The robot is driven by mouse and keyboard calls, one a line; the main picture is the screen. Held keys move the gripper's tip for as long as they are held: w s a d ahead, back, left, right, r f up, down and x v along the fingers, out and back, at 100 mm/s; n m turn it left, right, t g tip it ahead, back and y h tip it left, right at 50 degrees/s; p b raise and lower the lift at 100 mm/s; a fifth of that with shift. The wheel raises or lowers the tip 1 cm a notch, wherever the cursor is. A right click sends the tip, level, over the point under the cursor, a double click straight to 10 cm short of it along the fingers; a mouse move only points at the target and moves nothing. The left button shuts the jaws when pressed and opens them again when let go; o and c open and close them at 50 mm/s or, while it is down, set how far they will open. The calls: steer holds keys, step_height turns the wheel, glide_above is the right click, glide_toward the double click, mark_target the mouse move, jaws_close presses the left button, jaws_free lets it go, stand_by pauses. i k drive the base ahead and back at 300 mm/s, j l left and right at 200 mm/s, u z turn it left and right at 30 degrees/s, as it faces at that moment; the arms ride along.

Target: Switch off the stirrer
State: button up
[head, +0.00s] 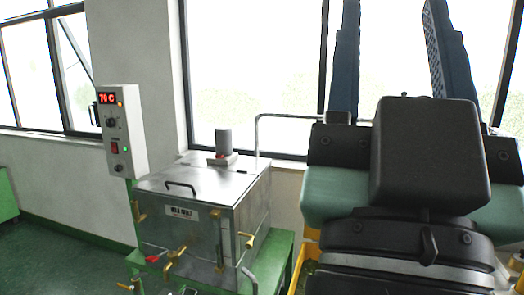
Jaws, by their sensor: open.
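A grey control box (121,132) is mounted on a green post at the left. It has a lit red display (106,97) reading about 70 C, an orange lamp beside it, a black knob (111,122), a red switch (115,149) and a small green light or button (124,149). I cannot tell which control serves the stirrer, or the switch's position. A grey cylinder (223,142), apparently the stirrer motor, stands on the lid of the metal wax tank (209,218). My gripper (393,10) is open, large at the right, its two dark blue fingers pointing up, well apart from the control box.
The tank has a lid handle (181,186), brass clamps and valves at its front, and a bent pipe (285,116) behind it. It rests on a green stand (273,268). A yellow object (304,248) is partly hidden by my arm.

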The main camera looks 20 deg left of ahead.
mark_target(114, 149)
steer(key=i+u, duration=0.1)
steer(key=u, duration=0.65)
steer(key=i+u, duration=0.15)
steer(key=u, duration=0.25)
steer(key=l+u, duration=0.15)
steer(key=u, duration=0.2)
steer(key=i, duration=0.05)
